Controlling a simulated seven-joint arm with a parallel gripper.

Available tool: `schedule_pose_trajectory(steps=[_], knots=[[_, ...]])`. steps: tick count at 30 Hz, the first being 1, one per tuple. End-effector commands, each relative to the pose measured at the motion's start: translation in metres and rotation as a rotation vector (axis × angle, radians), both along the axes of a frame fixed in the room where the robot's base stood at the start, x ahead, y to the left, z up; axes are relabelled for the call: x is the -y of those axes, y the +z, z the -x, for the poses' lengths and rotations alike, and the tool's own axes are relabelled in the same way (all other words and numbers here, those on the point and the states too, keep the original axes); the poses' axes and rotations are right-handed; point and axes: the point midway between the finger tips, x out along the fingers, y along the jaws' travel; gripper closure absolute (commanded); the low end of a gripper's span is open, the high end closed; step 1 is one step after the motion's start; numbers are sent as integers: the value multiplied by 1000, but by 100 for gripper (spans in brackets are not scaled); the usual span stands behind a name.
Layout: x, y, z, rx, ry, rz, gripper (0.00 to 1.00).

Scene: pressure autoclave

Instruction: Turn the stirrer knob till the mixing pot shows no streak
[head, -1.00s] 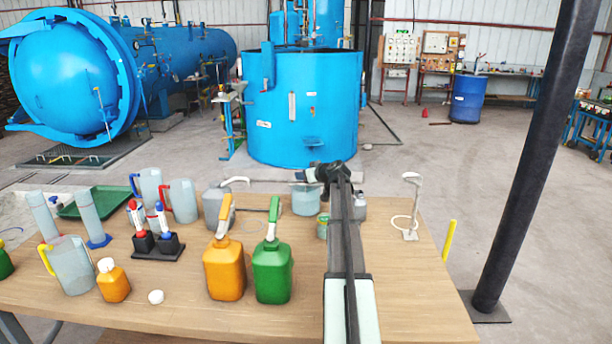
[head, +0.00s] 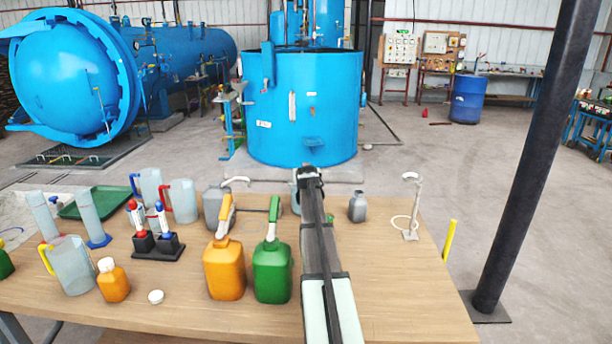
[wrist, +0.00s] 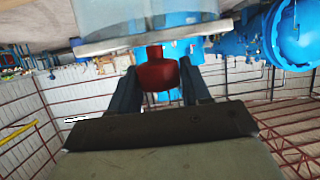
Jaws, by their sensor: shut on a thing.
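My gripper (wrist: 160,83) is shut on a red stirrer knob (wrist: 158,72), which sits between its two fingers in the wrist view. The knob joins a pale flat plate on the clear mixing pot (wrist: 150,12), at the top of that view. In the head view only a sliver of the mixing pot (head: 295,205) shows beside my arm. My gripper and the knob are hidden there behind my arm. Whether there is a streak in the pot cannot be told from these views.
An orange jug (head: 224,270) and a green jug (head: 272,272) stand close left of my arm. A small grey bottle (head: 357,208) and a white stand (head: 411,210) are to the right. Clear jugs and a marker holder (head: 158,248) stand farther left. The table's right front is clear.

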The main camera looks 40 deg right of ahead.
Motion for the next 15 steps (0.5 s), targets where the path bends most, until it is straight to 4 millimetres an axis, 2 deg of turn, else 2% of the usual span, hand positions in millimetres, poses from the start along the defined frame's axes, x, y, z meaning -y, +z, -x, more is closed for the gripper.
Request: schedule_pose_trajectory(steps=[15], knots=[[-1,0,-1,-1,-223,-2,83]])
